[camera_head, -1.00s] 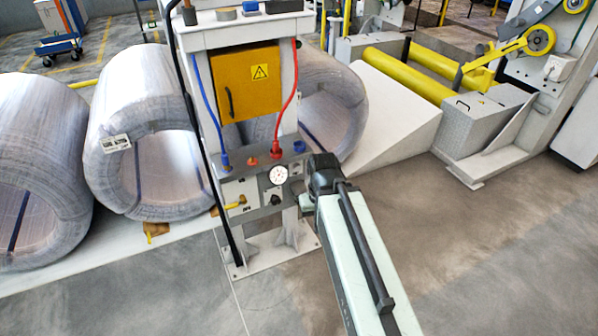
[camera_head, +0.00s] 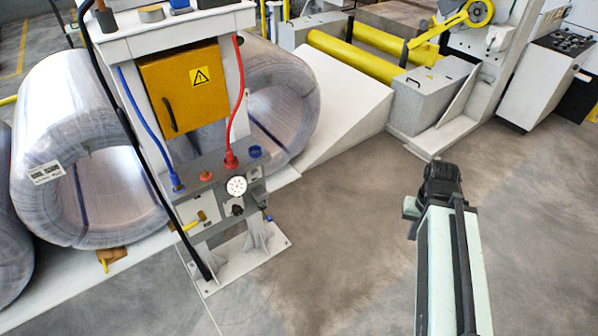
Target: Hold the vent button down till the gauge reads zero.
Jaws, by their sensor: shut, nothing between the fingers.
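The round white gauge (camera_head: 236,186) faces me on the grey control panel of the white stand. Its needle is too small to read. A red button (camera_head: 206,176) sits on the panel top left of the gauge, and a blue round cap (camera_head: 255,152) sits to its upper right. A black knob (camera_head: 237,210) is below the gauge. No label shows which is the vent button. My gripper (camera_head: 409,213), at the end of my pale green arm, is to the right of the panel, well apart from it and touching nothing. It is small and partly hidden, and looks shut and empty.
A yellow lever (camera_head: 194,223) sticks out of the panel's lower left. Blue (camera_head: 146,122) and red (camera_head: 240,80) hoses run down to the panel. A yellow cabinet (camera_head: 184,88) is above. Wrapped coils (camera_head: 70,110) stand behind. The floor between panel and arm is clear.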

